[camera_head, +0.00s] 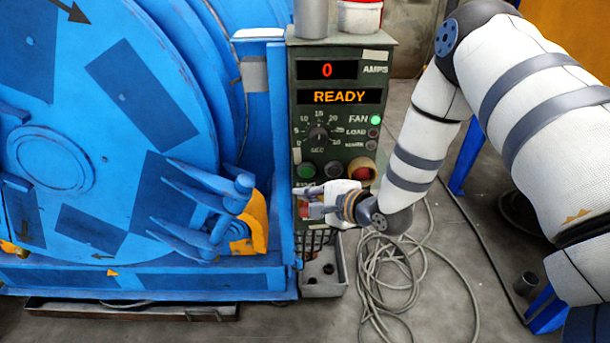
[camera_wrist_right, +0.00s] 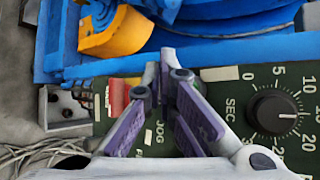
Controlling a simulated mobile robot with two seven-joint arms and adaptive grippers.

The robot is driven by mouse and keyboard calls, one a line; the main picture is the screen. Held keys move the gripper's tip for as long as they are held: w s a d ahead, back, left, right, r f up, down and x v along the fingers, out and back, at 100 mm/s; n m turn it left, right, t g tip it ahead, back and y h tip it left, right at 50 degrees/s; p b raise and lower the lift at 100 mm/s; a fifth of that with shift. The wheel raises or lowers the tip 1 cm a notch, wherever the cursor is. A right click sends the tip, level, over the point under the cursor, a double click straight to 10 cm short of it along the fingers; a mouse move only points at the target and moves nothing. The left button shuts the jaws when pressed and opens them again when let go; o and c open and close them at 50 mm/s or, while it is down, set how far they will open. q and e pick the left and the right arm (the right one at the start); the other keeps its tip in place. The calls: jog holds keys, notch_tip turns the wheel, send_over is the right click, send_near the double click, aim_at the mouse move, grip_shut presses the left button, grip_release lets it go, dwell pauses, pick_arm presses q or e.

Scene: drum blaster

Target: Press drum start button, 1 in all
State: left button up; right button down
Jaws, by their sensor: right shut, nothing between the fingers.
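The dark green control panel (camera_head: 345,135) shows in the head view beside the blue drum. Its displays read "0" amps and "READY". A green button (camera_head: 306,171) sits at the panel's lower left, with a dark button (camera_head: 333,169) to its right. My right gripper (camera_head: 300,194) is shut and empty in front of the panel, just below the green button in the picture. Whether it touches the panel cannot be told. In the right wrist view its fingertips (camera_wrist_right: 167,58) meet over the panel's edge; the fingers hide part of the panel. My left gripper is not in view.
A red knob (camera_head: 362,173) protrudes at the panel's lower right. The timer dial (camera_head: 318,133) sits above the buttons and shows in the wrist view (camera_wrist_right: 274,112). The blue drum (camera_head: 110,130) stands close on the left. A coiled cable (camera_head: 385,280) lies on the floor.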

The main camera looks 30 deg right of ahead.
aim_at(306, 181)
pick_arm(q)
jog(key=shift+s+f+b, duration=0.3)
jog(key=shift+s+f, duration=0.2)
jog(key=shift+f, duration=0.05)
pick_arm(e)
jog(key=shift+w+d, duration=0.55)
jog(key=shift+w, duration=0.3)
jog(key=shift+w+d, duration=0.5)
jog(key=shift+w, duration=0.35)
jog(key=shift+w+d, duration=0.2)
jog(key=shift+w, duration=0.15)
